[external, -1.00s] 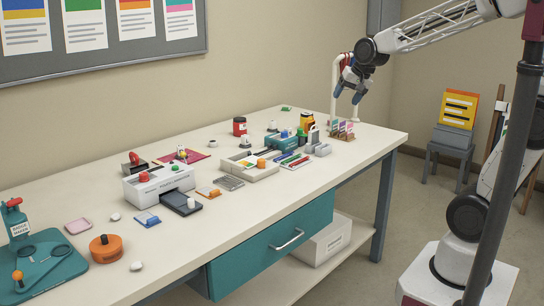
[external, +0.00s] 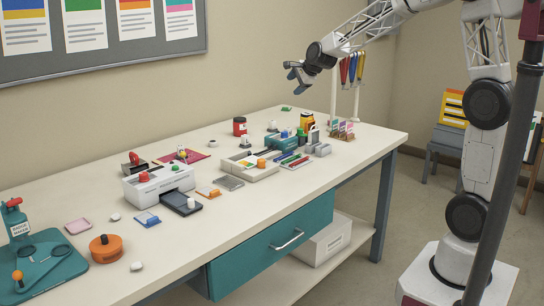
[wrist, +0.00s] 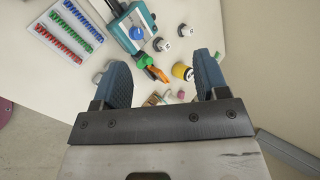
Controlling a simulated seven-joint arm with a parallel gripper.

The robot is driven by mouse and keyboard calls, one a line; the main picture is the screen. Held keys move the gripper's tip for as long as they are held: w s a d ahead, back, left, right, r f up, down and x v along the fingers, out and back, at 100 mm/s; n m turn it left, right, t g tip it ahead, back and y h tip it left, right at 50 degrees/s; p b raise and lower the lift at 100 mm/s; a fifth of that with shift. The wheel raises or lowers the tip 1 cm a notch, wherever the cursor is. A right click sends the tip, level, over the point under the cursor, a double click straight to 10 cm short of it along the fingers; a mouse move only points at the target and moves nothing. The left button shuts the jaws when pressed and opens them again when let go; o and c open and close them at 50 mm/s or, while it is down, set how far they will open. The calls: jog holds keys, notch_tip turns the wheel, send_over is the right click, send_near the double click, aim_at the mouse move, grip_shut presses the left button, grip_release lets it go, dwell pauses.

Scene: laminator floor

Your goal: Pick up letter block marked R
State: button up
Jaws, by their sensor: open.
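No letter R is readable in any view, so I cannot tell which block is the one marked R. Two small white pieces with dark marks, a nearer one (wrist: 160,44) and a farther one (wrist: 185,30), lie beside the teal device in the wrist view. In the external view, similar white pieces stand at the back of the table (external: 272,126) and near the tray (external: 245,142).
A teal device (external: 283,141), a tray of coloured strips (external: 295,161), a yellow jar (external: 306,121) and a red jar (external: 239,126) crowd the right half. A white rack (external: 334,95) with hanging coloured tools rises at the right end. The front edge is mostly clear.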

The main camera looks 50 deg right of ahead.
jog(key=w+d+f+m+t+h, duration=0.1)
jog(key=w+d+f+m, duration=0.15)
jog(key=w, duration=0.35)
jog(key=w+d+f+m, duration=0.1)
jog(key=w+d+m, duration=0.2)
jog(key=w, duration=0.2)
jog(key=m+t+h, duration=0.2)
jog(key=m+h, duration=0.3)
jog(key=m, duration=1)
send_over(272, 126)
jog(key=s, duration=0.1)
notch_tip(272, 126, down, 17)
jog(key=shift+d, duration=0.15)
jog(key=shift+s, duration=0.15)
jog(key=shift+f, duration=1.7)
